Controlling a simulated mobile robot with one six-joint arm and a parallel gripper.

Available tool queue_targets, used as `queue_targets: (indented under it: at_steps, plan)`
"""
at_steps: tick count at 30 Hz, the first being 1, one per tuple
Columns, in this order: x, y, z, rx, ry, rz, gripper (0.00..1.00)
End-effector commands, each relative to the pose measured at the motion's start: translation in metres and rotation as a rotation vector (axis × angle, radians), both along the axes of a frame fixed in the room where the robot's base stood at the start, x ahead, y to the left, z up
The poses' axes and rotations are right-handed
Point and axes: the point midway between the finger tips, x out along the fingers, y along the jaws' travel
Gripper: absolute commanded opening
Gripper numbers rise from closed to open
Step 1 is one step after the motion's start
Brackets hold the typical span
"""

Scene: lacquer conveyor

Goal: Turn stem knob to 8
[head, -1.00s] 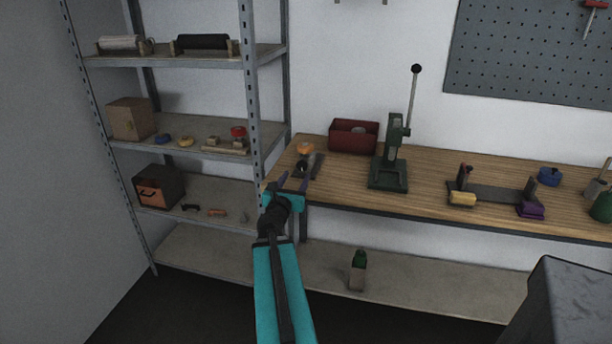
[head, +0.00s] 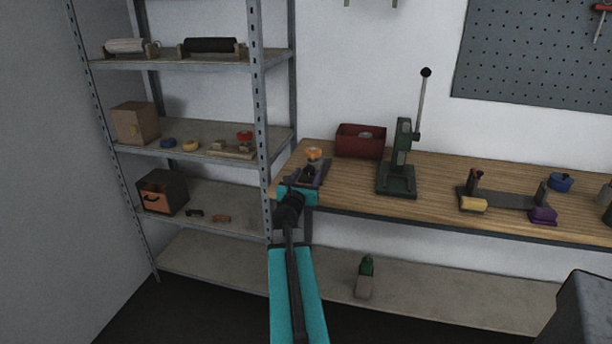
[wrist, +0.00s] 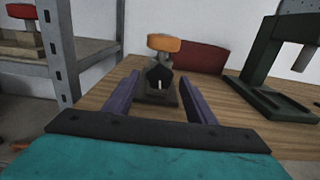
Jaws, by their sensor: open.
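An orange round knob (head: 314,153) tops a small dark fixture at the left end of the wooden bench. In the wrist view the orange knob (wrist: 164,43) sits on a short pale stem above a black block (wrist: 158,73) with a small light mark on its front. No numbers are readable. My gripper (wrist: 160,78) is open, its purple fingers spread to the left and right of the fixture in that view, below the knob's height. Nothing is between the fingers in their grip. In the head view my gripper (head: 307,172) partly hides the fixture.
A metal shelf rack (head: 257,110) stands close on the left; its post is near my arm. A red bin (head: 360,141) and a green lever press (head: 397,180) stand to the right on the bench (head: 436,188). Bare bench top lies between fixture and press.

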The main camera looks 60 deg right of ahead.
Motion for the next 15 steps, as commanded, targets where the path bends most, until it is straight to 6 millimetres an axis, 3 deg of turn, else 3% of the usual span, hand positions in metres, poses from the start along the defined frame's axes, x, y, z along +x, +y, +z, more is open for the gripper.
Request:
queue_targets:
  at_steps: [12,15]
  plan:
    - [0.0013,-0.0041,0.0001,0.000,0.000,0.001,0.51]
    - [0.0014,-0.0039,0.0000,0.000,0.000,0.001,0.37]
